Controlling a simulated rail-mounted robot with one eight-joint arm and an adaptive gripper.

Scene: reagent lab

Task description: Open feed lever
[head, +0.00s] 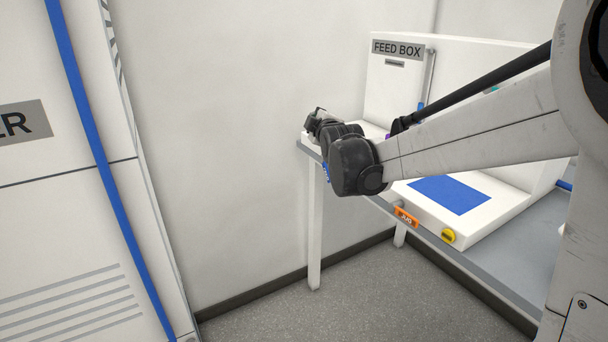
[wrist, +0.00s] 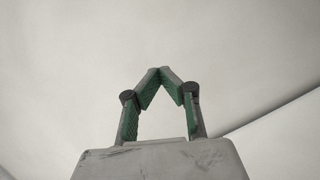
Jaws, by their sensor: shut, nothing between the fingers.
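The white feed box (head: 480,65), marked FEED BOX, stands on the grey table at the right of the head view. A thin upright grey rod with a blue lower part (head: 421,106) is on its front, just right of the sign; it may be the feed lever, and its lower end is partly hidden by my arm. My gripper (head: 312,118) is left of the box, near the table's left corner and apart from the rod. In the wrist view my gripper (wrist: 160,71) has its green-padded fingers meeting at the tips, empty, against a plain pale surface.
A white base with a blue panel (head: 448,195) and a yellow knob (head: 448,236) sits at the table front, near an orange label (head: 406,217). A white cabinet (head: 60,210) with a blue strip stands at the left. Bare wall and floor lie between.

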